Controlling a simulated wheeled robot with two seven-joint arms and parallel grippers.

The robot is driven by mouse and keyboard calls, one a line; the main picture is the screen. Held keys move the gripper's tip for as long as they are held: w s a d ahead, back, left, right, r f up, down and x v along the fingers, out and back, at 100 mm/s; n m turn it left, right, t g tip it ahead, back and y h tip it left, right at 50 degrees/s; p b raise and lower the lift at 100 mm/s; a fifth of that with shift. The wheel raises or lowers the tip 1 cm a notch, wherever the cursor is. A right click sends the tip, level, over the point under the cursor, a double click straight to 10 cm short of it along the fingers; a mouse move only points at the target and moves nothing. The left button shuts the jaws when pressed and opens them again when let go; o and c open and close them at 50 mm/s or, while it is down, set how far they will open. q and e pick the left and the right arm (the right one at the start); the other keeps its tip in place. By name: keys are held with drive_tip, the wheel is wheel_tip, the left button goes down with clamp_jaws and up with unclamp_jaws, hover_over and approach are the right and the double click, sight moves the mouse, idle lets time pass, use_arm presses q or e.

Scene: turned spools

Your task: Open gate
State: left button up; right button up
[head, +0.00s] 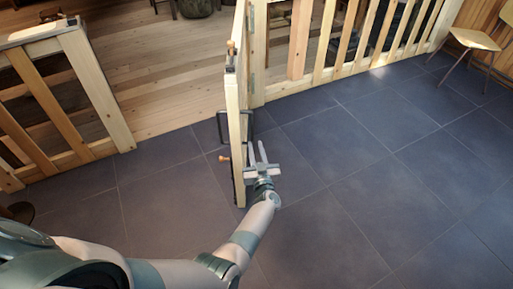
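The wooden gate (235,120) stands swung out from its opening, seen nearly edge-on, over the dark tiled floor. Its far end meets the hinge post (259,55) of the right fence, where metal hinges show. A dark handle (221,128) sticks out near the gate's near end, and dark bars show on both sides of it. My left gripper (257,150) is just right of the gate's near end, with two pale fingers spread and nothing visible between them. I cannot tell whether it touches the gate. My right gripper is not in view.
A slatted fence (65,95) ends in a post left of the opening, and another fence (350,70) runs right. The plank floor (165,75) beyond the opening is clear nearby. A chair (474,38) stands at the far right. The tiles (400,180) on the right are free.

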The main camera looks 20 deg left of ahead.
use_arm(q)
drive_tip(key=shift+f, duration=0.1)
